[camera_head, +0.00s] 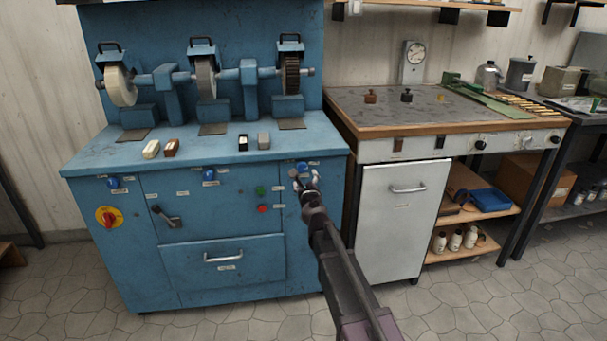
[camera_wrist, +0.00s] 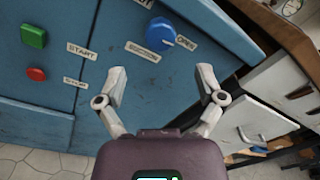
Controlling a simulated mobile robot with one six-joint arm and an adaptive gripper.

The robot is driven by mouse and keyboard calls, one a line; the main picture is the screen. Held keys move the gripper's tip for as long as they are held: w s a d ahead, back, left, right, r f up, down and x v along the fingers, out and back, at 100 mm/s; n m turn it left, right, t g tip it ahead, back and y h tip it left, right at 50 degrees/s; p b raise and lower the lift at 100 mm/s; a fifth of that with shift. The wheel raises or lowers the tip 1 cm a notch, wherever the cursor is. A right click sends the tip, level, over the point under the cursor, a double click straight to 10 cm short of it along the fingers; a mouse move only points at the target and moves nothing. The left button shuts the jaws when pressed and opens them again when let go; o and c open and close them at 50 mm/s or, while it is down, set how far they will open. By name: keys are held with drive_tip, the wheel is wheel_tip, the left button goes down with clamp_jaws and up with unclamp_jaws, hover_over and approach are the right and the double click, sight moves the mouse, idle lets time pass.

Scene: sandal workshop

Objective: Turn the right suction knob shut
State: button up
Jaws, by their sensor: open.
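The right suction knob (camera_wrist: 161,32) is a round blue knob with a light pointer line on the blue cabinet front, between small labels; one reads OPEN. In the head view the knob (camera_head: 303,167) sits at the cabinet's upper right, partly behind my gripper. My gripper (camera_wrist: 160,85) is open and empty, its two fingers spread below the knob in the wrist view. It does not appear to touch the knob. In the head view my gripper (camera_head: 304,180) is close in front of the cabinet's right panel.
Two more blue knobs sit on the cabinet, in the middle (camera_head: 209,175) and at left (camera_head: 113,182). A green button (camera_wrist: 33,36) and a red button (camera_wrist: 36,74) are left of my gripper. A workbench with a white door (camera_head: 400,215) stands close at right. The floor in front is clear.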

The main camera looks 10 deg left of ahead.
drive_tip(key=shift+v, duration=2)
drive_tip(key=shift+a, duration=0.15)
